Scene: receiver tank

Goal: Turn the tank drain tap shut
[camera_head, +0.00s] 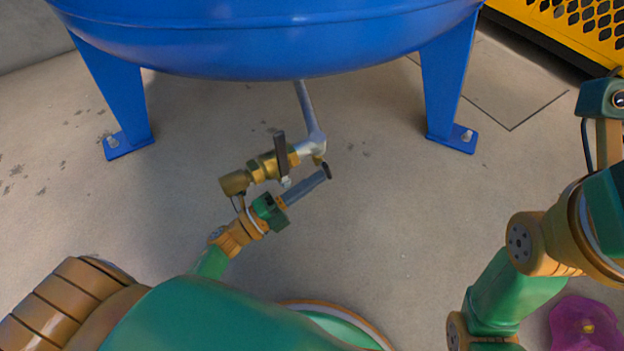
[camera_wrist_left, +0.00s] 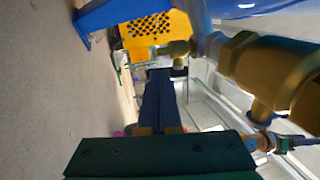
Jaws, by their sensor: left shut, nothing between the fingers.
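The blue tank (camera_head: 280,40) stands on blue legs. A grey drain pipe (camera_head: 306,105) comes down from under it to an elbow. The brass drain tap (camera_head: 262,168) sits at the pipe's end; its dark lever (camera_head: 281,155) lies across the tap body in the head view. The brass tap body also shows large at the right of the left wrist view (camera_wrist_left: 275,75). My left gripper (camera_head: 325,171) is shut and empty, its fingers alongside the tap on the near side, below the elbow. Its dark fingers (camera_wrist_left: 160,95) show in the wrist view. I cannot tell whether they touch anything. My right gripper is not in view.
A tank leg (camera_head: 110,90) stands left and another (camera_head: 450,80) right, each bolted to the concrete floor. A yellow perforated guard (camera_head: 570,30) is at the top right. A magenta object (camera_head: 585,325) lies at the lower right. The floor around the tap is clear.

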